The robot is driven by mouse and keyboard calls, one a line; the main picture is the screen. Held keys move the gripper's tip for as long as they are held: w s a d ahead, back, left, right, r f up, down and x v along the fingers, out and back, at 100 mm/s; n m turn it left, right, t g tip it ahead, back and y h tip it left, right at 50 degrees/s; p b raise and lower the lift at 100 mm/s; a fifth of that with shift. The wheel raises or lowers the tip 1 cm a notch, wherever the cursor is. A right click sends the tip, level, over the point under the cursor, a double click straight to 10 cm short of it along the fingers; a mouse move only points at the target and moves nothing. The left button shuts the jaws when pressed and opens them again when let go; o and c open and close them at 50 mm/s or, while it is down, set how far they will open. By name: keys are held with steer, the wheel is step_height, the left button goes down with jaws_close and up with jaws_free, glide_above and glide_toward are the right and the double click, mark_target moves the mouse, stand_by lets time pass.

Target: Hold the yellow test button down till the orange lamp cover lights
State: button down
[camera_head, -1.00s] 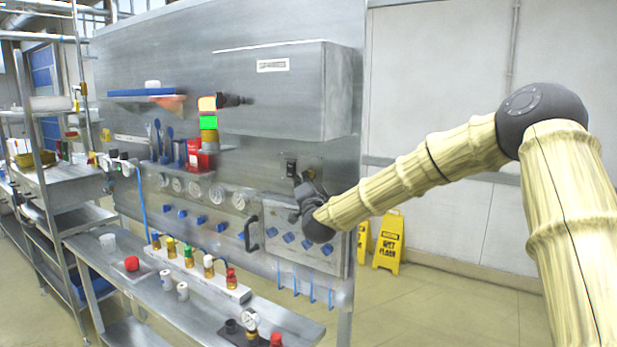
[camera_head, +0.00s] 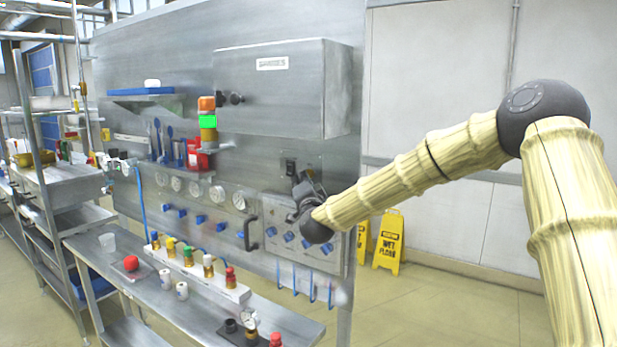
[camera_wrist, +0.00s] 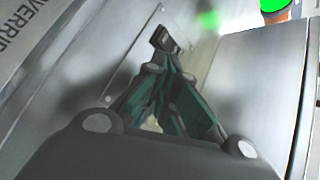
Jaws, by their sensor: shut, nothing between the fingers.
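The lamp stack (camera_head: 208,120) stands on the steel panel in the head view. Its orange cover (camera_head: 206,103) looks dull and unlit, while the green section (camera_head: 208,122) below it glows. Part of the stack also shows at the top right of the wrist view, with its green light (camera_wrist: 273,5). My gripper (camera_head: 293,178) is at the panel below the large cabinet, beside a small dark switch. In the wrist view my gripper's fingers (camera_wrist: 166,42) are together and empty, with their tips close to the panel. I cannot make out the yellow test button; contact is unclear.
A steel cabinet (camera_head: 285,90) juts out above my gripper. A dark handle (camera_head: 250,233) and blue knobs (camera_head: 305,243) lie below. A bench (camera_head: 190,300) with several valves runs along the panel. Yellow wet-floor signs (camera_head: 389,240) stand behind my arm.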

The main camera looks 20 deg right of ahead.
steer(key=shift+s+a, duration=0.2)
steer(key=shift+a, duration=0.05)
steer(key=s+a+b, duration=0.1)
steer(key=a, duration=0.1)
steer(key=s+a, duration=0.2)
steer(key=shift+b, duration=0.35)
stand_by(0.4)
